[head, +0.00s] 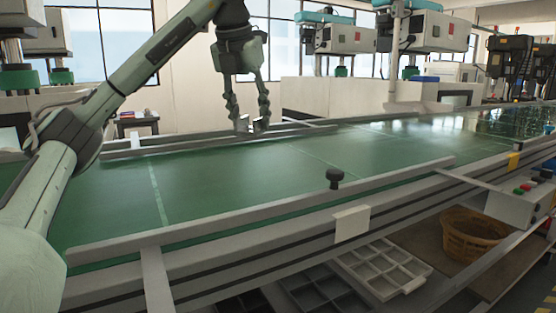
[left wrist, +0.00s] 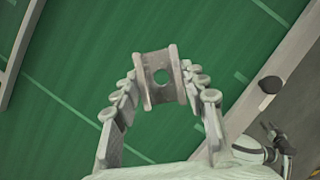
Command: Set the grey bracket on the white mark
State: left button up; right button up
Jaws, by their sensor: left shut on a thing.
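The grey bracket (left wrist: 151,66), a short channel with a round hole, is held between the fingertips of my left gripper (head: 250,126). In the head view the gripper points down near the far rail of the green conveyor belt, and its fingers partly hide the bracket. Whether the bracket touches the belt I cannot tell. A pale line (head: 158,195) crosses the belt left of the gripper. A pale arm with dark fingers, seemingly my right gripper (left wrist: 279,141), shows small there.
The belt (head: 240,185) is mostly clear, between a far rail (head: 190,142) and a near rail (head: 270,211). A black knob (head: 334,176) stands by the near rail. Grey divided trays (head: 376,268) and a wicker basket (head: 472,234) sit below.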

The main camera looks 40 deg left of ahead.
pick_arm(q)
jog(key=w+d+f, duration=0.2)
jog(key=w+d+f+b, duration=0.1)
jog(key=w+d+f, duration=0.1)
jog(key=d, duration=0.1)
jog(key=w+d+f, duration=0.2)
jog(key=d, duration=0.1)
jog(key=shift+w+d+f, duration=0.1)
jog(key=shift+w+d, duration=0.05)
jog(key=shift+d, duration=0.1)
jog(key=shift+f, duration=2.05)
pick_arm(e)
jog(key=shift+w+d+r, duration=0.1)
jog(key=shift+w+r, duration=0.15)
jog(key=shift+r, duration=0.8)
jog(key=shift+w+r, duration=0.2)
jog(key=shift+r, duration=0.85)
pick_arm(q)
jog(key=shift+f, duration=0.1)
jog(key=o, duration=1.3)
jog(key=shift+c, duration=0.2)
pick_arm(e)
jog(key=shift+w+r, duration=0.1)
jog(key=shift+r, duration=0.2)
